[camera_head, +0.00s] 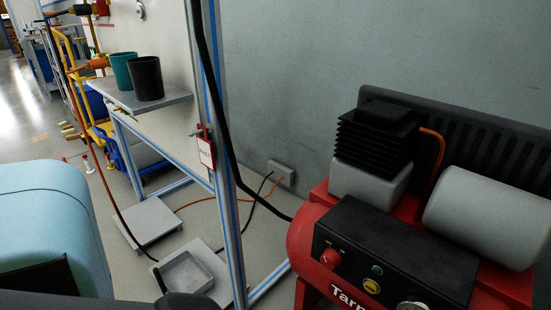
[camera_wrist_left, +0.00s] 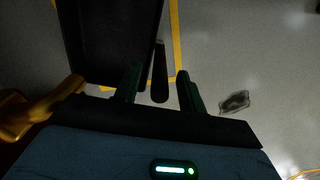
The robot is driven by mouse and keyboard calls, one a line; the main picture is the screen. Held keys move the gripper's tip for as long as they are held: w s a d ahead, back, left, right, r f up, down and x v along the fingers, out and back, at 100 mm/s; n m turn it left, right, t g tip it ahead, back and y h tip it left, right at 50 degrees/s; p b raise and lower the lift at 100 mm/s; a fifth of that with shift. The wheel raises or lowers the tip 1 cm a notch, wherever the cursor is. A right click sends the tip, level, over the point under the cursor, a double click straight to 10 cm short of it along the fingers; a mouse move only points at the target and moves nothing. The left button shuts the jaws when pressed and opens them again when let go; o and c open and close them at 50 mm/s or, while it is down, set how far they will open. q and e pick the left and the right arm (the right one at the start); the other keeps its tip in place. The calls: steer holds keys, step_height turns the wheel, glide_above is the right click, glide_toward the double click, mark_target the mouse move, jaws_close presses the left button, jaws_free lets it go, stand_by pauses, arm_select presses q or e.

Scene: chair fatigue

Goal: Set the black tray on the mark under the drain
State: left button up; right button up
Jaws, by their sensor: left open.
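A black tray (camera_wrist_left: 105,35) with a dark handle (camera_wrist_left: 160,78) fills the upper left of the left wrist view. Yellow floor lines (camera_wrist_left: 175,35) run beside its right side and near its lower edge; whether it rests on the floor is hard to tell. My left gripper (camera_wrist_left: 159,72) is open, its two fingers on either side of the handle, with a gap visible on the right. In the head view neither gripper shows clearly. I cannot make out a drain in either view.
A red compressor (camera_head: 310,235) stands at the right of the head view. A metal frame (camera_head: 225,190) holds a shelf with a teal cup (camera_head: 123,70) and a black cup (camera_head: 146,78). A shallow grey tray (camera_head: 187,272) lies on the floor. A dark patch (camera_wrist_left: 234,101) lies right of the gripper.

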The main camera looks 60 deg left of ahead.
arm_select(q)
step_height(320, 180, up, 11)
steer(key=p, duration=0.6)
steer(key=shift+r, duration=0.15)
steer(key=shift+r+p, duration=0.4)
steer(key=shift+r, duration=0.1)
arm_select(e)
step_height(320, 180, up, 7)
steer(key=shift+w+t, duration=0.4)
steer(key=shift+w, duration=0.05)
arm_select(q)
steer(key=s+m+t, duration=0.2)
steer(key=s+m, duration=0.7)
steer(key=s, duration=0.8)
steer(key=s+d+r+m+t+h, duration=0.1)
steer(key=s+d+r+m+t, duration=0.2)
steer(key=s+r+m, duration=0.6)
steer(key=shift+s+d+r+h, duration=0.2)
steer(key=shift+s+r+h, duration=0.1)
steer(key=shift+s, duration=0.9)
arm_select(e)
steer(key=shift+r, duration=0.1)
